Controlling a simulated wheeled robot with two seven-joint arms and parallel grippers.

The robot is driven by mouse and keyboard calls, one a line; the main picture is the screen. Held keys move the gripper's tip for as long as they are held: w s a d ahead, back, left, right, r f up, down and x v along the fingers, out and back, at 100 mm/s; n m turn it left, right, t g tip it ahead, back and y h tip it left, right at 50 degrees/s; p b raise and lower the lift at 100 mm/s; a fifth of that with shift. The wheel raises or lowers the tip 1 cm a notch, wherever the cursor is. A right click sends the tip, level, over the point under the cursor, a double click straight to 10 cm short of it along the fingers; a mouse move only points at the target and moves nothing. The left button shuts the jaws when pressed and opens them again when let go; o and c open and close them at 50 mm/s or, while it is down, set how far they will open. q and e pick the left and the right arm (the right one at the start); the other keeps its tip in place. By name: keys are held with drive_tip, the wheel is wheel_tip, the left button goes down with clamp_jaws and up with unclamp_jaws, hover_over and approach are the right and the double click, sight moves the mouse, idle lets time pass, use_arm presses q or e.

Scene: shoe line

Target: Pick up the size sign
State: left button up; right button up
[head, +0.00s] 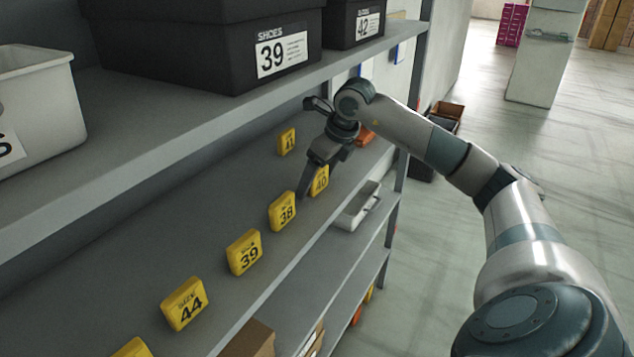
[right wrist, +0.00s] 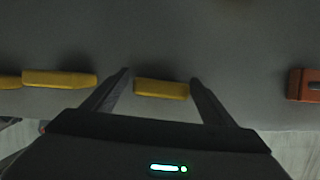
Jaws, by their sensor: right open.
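Several yellow size signs stand on the middle grey shelf: sign 40 (head: 320,181), sign 38 (head: 282,212), sign 39 (head: 244,253), sign 44 (head: 184,304) and sign 41 (head: 287,141) farther back. Another yellow sign (head: 132,348) is cut off at the bottom edge. My right gripper (head: 312,180) is open and points down at sign 40, which it partly covers. In the right wrist view a yellow sign (right wrist: 161,89) lies between the open fingers (right wrist: 160,78), with a gap on both sides. Its number is not visible there. My left gripper is out of view.
An upper shelf (head: 190,120) holds black shoe boxes marked 39 (head: 283,53) and 42 (head: 367,23) and a white bin (head: 40,105). An orange item (head: 364,136) lies beyond the gripper. A light tray (head: 358,205) sits on the shelf below. The floor at right is open.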

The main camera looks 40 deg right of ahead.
drive_tip(key=shift+d, duration=0.1)
drive_tip(key=shift+c, duration=0.3)
drive_tip(key=c, duration=1)
drive_tip(key=shift+c, duration=0.6)
drive_tip(key=shift+r, duration=0.25)
